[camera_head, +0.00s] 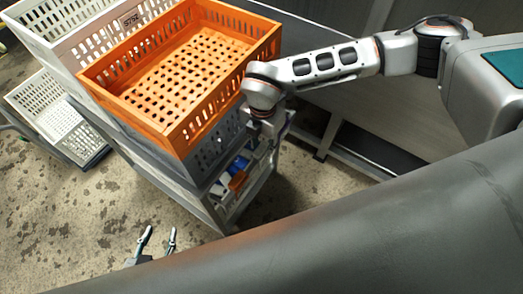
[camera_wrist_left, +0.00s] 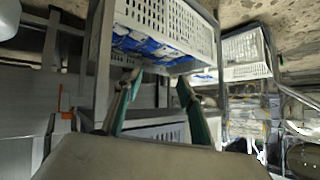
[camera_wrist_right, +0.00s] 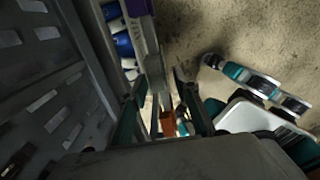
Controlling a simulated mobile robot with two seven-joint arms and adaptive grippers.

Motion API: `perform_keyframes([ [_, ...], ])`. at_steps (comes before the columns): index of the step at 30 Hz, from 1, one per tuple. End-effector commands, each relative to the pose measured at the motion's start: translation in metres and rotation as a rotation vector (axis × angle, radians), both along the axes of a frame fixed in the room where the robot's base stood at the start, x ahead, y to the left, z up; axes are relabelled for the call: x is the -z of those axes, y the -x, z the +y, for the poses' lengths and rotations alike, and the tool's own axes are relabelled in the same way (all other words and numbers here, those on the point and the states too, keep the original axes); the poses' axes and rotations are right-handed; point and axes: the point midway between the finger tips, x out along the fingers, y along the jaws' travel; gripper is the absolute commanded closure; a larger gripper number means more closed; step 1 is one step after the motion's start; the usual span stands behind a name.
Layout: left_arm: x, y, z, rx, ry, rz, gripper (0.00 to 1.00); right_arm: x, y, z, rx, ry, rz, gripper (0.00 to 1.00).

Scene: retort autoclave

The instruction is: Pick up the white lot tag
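I cannot make out the white lot tag for certain in any view. Small white, blue and orange items (camera_head: 238,178) sit in the side opening of the crate stack, below my right gripper (camera_head: 262,135). My right gripper also shows in the right wrist view (camera_wrist_right: 160,88), with its fingers apart. An orange item (camera_wrist_right: 168,122) and a grey post show in the gap between those fingers; I cannot tell their depth. My left gripper (camera_head: 158,238) is low over the floor, fingers apart and empty. The left wrist view shows it too (camera_wrist_left: 157,88).
An orange perforated crate (camera_head: 262,40) tops the stack and is empty. White crates (camera_head: 62,48) stand behind and to its left. In the left wrist view, a white crate (camera_wrist_left: 190,25) holds blue-and-white packs. Bare floor (camera_head: 60,215) lies at lower left.

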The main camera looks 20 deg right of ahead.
Motion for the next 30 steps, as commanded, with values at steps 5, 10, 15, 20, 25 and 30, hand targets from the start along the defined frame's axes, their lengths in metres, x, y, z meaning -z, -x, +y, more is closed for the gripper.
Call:
perform_keyframes([
  [5,0.008,0.003,0.001,0.001,-0.004,0.007,0.6,0.023,-0.001,0.001,0.0,0.0,0.005,0.69],
  [10,0.011,-0.001,0.003,0.0,-0.012,0.004,0.6,0.047,-0.002,0.0,0.0,-0.001,0.006,0.69],
  [15,0.001,-0.01,0.004,-0.001,-0.012,-0.02,0.6,0.049,-0.003,0.001,0.0,-0.002,0.001,0.69],
  [20,0.0,-0.01,0.004,-0.001,-0.012,-0.021,0.6,0.048,-0.003,0.001,0.0,-0.001,0.0,0.85],
  [25,0.004,-0.007,0.004,-0.001,-0.013,-0.014,0.6,0.048,-0.003,0.0,0.0,-0.001,0.001,0.93],
  [30,0.005,-0.006,0.004,-0.001,-0.012,-0.01,0.6,0.048,-0.003,0.0,0.0,-0.001,0.001,0.93],
])
